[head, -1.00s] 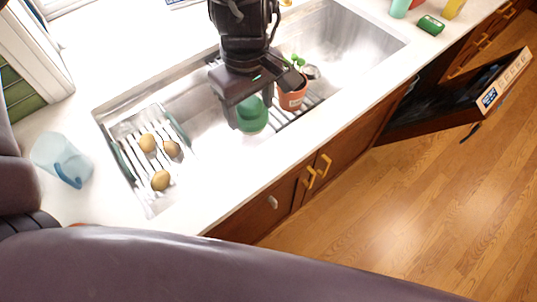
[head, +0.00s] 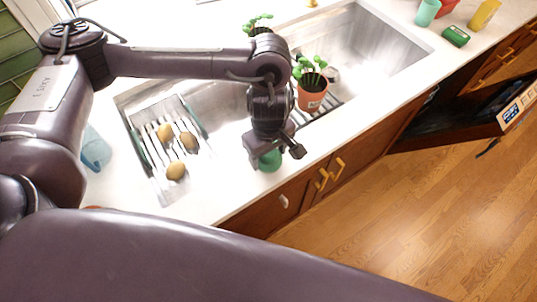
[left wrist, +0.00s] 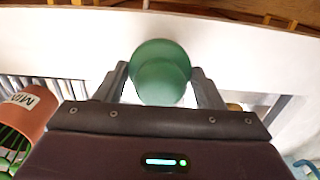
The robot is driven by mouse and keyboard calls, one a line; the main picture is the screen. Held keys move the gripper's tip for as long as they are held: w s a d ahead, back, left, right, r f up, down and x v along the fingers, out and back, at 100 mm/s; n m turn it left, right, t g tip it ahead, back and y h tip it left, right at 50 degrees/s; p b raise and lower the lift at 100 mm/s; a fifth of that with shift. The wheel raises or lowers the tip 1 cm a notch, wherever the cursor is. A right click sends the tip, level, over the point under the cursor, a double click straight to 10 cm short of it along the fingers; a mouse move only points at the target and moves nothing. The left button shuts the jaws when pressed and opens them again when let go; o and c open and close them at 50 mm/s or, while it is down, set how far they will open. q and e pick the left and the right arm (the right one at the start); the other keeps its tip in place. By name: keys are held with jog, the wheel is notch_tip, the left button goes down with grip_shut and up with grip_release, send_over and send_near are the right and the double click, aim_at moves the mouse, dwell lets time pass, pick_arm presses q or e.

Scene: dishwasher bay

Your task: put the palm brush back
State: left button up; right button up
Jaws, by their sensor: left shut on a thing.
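The palm brush, a round green piece (head: 270,162), is held between the fingers of my left gripper (head: 271,150). In the left wrist view its green domed body (left wrist: 160,72) sits between the two fingers, which touch it on both sides. In the head view it hangs over the front rim of the sink, by the white counter strip; I cannot tell how high above it. The gripper hides its upper part there. My right gripper is not in view.
A rack (head: 153,150) with brown round items is at left. A blue cup (head: 96,152) stands on the counter.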

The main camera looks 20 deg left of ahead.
pick_arm(q)
jog(key=shift+f, duration=0.8)
jog(key=shift+f, duration=0.2)
jog(key=o, duration=0.9)
jog(key=shift+r, duration=0.1)
notch_tip(320, 180, up, 12)
jog(key=shift+r, duration=0.1)
